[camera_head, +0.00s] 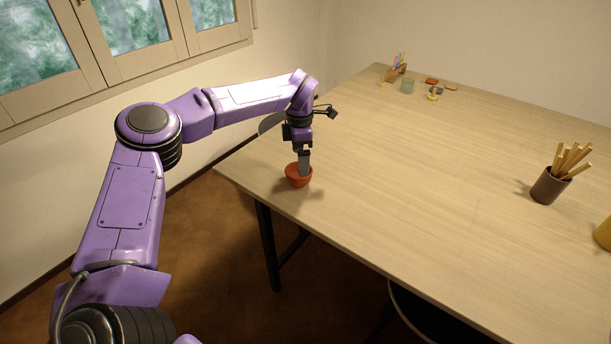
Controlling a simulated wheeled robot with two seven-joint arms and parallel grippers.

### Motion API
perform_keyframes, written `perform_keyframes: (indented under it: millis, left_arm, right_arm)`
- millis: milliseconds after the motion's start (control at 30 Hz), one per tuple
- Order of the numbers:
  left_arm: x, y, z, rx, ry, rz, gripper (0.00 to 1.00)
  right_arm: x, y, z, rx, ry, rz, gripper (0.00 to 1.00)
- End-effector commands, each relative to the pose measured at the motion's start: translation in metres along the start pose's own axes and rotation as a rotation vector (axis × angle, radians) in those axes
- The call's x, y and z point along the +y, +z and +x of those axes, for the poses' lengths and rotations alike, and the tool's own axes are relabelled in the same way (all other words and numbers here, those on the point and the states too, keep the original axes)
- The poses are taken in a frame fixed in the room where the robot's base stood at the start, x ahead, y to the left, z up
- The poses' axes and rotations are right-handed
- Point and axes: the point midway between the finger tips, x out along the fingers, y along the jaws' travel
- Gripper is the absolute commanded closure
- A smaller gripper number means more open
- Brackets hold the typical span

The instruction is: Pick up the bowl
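A small red-orange bowl (297,178) is at the left part of the wooden table (430,190), close to its left edge. My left gripper (304,172) points down at the bowl from above. Its grey fingers reach to the bowl's rim on the right side and cover part of its inside. I cannot tell whether the fingers are closed on the wall, and I cannot tell whether the bowl rests on the table or is slightly raised. My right gripper is not in view.
A dark brown cup (549,186) with several wooden sticks stands at the right. An orange object (604,234) is cut off at the right edge. The table's middle is clear.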

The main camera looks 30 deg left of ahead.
Motion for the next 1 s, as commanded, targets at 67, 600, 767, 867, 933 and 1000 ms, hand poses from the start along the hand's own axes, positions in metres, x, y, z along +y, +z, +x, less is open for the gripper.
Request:
perform_keyframes:
  millis: [67,600,767,867,933,1000]
  left_arm:
    - [-0.001,0.0,0.01,0.001,-0.002,0.001,0.0]
    - [-0.004,-0.003,0.07,-0.001,0.001,0.003,0.0]
    - [-0.004,-0.003,0.07,0.0,0.0,0.004,0.23]
    - [-0.004,-0.003,0.07,0.0,0.0,0.004,0.45]
    - [-0.004,-0.003,0.07,0.0,0.001,0.004,0.45]
    - [-0.004,-0.003,0.07,0.0,0.001,0.004,0.45]
  right_arm:
    - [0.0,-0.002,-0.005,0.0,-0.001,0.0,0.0]
    - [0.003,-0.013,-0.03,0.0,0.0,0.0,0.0]
    - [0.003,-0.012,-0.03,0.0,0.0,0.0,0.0]
    - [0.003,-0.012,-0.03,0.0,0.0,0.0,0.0]
    - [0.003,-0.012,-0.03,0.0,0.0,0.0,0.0]
    - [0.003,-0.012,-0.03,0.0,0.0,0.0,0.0]
